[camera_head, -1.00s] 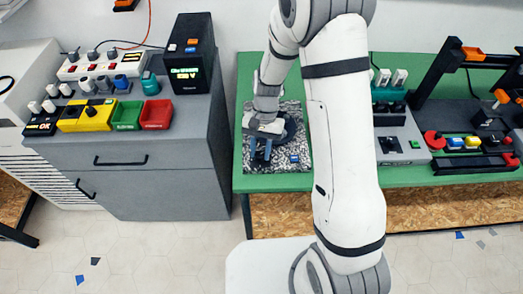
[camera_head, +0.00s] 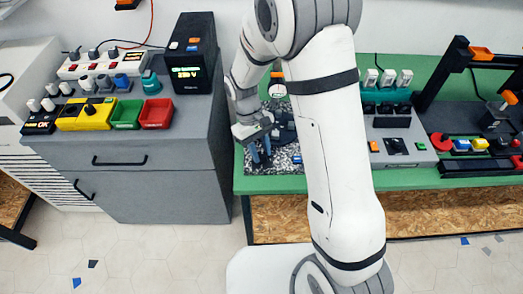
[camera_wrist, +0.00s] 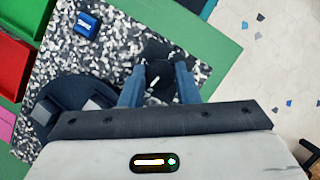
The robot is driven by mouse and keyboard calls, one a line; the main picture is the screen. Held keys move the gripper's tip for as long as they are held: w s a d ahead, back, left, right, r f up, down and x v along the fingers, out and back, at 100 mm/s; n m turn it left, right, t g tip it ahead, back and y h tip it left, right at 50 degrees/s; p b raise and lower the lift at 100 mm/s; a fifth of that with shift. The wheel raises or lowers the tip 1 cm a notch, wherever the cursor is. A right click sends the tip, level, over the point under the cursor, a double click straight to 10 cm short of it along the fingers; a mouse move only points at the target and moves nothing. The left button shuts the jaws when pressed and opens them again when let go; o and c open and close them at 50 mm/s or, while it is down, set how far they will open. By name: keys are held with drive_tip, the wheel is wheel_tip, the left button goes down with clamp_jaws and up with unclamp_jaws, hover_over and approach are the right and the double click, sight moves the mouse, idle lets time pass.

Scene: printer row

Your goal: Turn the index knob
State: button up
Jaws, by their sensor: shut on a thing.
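My gripper (camera_head: 261,156) reaches down over a speckled mat on the green bench. In the wrist view its two blue fingers (camera_wrist: 158,88) stand on either side of a dark knob-like piece (camera_wrist: 157,72) with a small white mark and are shut on it. This looks like the index knob; its underside is hidden. A dark round part (camera_wrist: 72,108) with grey blocks lies left of the fingers, partly behind the gripper body.
A blue block (camera_wrist: 87,24) lies on the speckled mat (camera_wrist: 120,45). Breakers and a grey panel (camera_head: 402,150) stand right of my arm. A grey cabinet (camera_head: 150,185) carries yellow, green and red boxes at the left. A black frame stands at far right.

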drive_tip(key=shift+n+t, duration=0.3)
drive_tip(key=shift+n, duration=0.5)
drive_tip(key=o, duration=1)
drive_tip(key=b+v, duration=0.1)
drive_tip(key=v, duration=0.6)
drive_tip(key=shift+w+a+r, duration=0.15)
drive_tip(key=shift+a+r, duration=0.1)
drive_tip(key=shift+r, duration=0.05)
